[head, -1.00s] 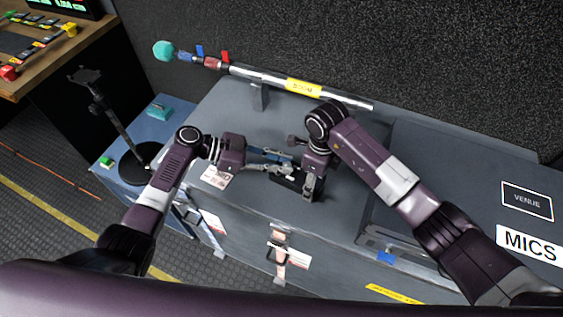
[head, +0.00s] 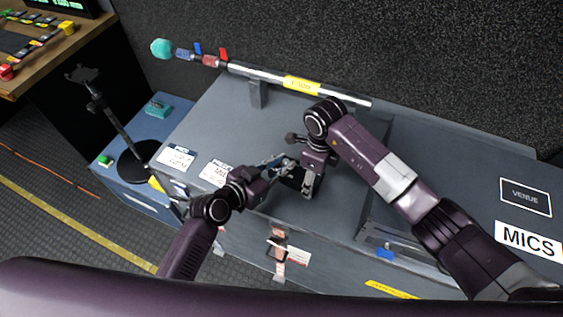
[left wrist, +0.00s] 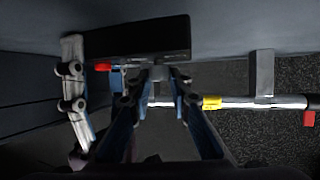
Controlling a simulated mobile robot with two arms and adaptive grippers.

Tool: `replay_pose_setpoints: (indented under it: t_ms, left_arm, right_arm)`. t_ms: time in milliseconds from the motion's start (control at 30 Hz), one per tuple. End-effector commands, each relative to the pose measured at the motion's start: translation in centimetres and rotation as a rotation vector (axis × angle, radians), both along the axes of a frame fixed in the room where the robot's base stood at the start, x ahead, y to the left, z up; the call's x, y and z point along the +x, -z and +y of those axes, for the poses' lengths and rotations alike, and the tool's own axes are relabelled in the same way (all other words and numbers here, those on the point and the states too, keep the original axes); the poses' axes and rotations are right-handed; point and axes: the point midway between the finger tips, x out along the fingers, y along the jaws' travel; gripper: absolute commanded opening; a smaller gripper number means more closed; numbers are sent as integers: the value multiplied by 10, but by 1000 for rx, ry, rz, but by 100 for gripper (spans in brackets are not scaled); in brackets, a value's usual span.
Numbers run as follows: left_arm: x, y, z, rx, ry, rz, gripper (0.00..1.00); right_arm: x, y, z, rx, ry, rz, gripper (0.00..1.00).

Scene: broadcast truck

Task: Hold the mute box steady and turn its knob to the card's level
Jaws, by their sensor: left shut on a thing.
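The black mute box (head: 294,179) lies on the grey case top, partly hidden by my grippers. In the left wrist view it is a dark block (left wrist: 140,40). My left gripper (head: 283,165) is at the box's near left side. Its fingertips (left wrist: 158,76) are closed on a small grey part at the box, apparently the knob, mostly hidden. My right gripper (head: 307,188) points down at the box's right end. One of its fingers (left wrist: 75,95) lies against that end in the left wrist view; its grip is unclear. Two white cards, one left (head: 176,157) and one right (head: 216,173), lie left; their print is unreadable.
A boom pole (head: 302,86) rests on a stand along the back of the case. A black stand (head: 140,160) is at left on a blue surface. A MICS case (head: 528,239) is at right. The case top behind my grippers is clear.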

Motion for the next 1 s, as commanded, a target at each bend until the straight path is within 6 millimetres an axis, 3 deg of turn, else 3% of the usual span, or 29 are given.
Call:
replay_pose_setpoints:
  t_ms: [400,1000]
  left_arm:
    - [-2,2,-3,-2,-186,6,0]
    - [-3,3,-2,4,-215,7,0]
  right_arm:
    - [0,-1,2,5,-4,0,21]
    - [0,-1,3,6,-4,-1,21]
